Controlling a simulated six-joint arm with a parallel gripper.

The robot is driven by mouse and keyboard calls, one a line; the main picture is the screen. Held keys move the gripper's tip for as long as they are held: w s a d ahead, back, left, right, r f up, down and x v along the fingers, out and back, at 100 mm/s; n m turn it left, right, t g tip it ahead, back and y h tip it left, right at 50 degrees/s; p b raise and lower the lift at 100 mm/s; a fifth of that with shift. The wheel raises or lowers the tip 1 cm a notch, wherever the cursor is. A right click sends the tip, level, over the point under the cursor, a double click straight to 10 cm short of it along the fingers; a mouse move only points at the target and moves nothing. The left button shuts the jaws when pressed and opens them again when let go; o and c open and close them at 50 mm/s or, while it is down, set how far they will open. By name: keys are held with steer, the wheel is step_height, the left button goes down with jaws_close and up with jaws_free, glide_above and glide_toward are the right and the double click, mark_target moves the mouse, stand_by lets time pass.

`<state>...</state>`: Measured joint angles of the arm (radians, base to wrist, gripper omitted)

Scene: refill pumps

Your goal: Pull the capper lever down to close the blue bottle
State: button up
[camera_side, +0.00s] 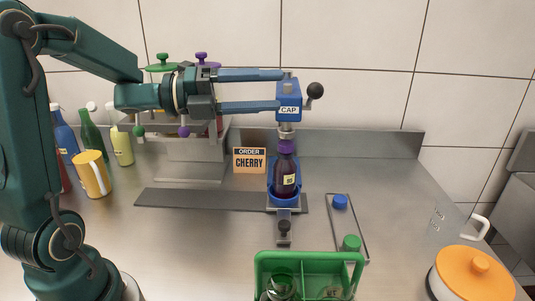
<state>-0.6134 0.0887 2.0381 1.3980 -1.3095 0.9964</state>
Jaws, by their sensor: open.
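The blue capper head (290,96), marked CAP, stands above a bottle. Its lever (315,91) ends in a black ball at the right of the head, about level with it. A dark bottle (285,178) with a purple collar or cap (286,147) stands upright in a blue holder (285,203) under the head; its body looks dark purple rather than blue. My gripper (279,91) is open, its two long blue fingers reaching right, one above the other, with tips at the left side of the capper head. I cannot tell whether they touch it. Nothing shows between them.
An ORDER CHERRY sign (250,160) stands left of the bottle. A green crate (307,262) is in front, beside a tray with a blue cap (340,201) and green cap (351,243). Several bottles and a yellow mug (93,174) stand left. An orange-lidded pot (473,268) is front right.

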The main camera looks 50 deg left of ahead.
steer(key=d+r+n+t+y, duration=0.3)
steer(key=d+r+n, duration=0.1)
steer(key=r, duration=0.3)
steer(key=s+a+f+n+g+y, duration=0.45)
steer(key=s+f+n+y, duration=0.35)
steer(key=n, duration=1.1)
steer(key=s+d+f+n+g, duration=0.3)
steer(key=s+f+n+g, duration=0.4)
steer(key=s+f, duration=0.4)
steer(key=d+m+h, duration=0.1)
steer(key=m, duration=0.2)
steer(key=d+m+g+h, duration=0.1)
steer(key=d+m, duration=0.1)
steer(key=m, duration=0.1)
steer(key=d+m+g+h, duration=0.1)
steer(key=d+m+h, duration=0.1)
steer(key=m, duration=0.1)
steer(key=shift+s+d+f+g, duration=0.1)
steer(key=shift+s+d+g, duration=0.1)
steer(key=shift+s+g, duration=0.1)
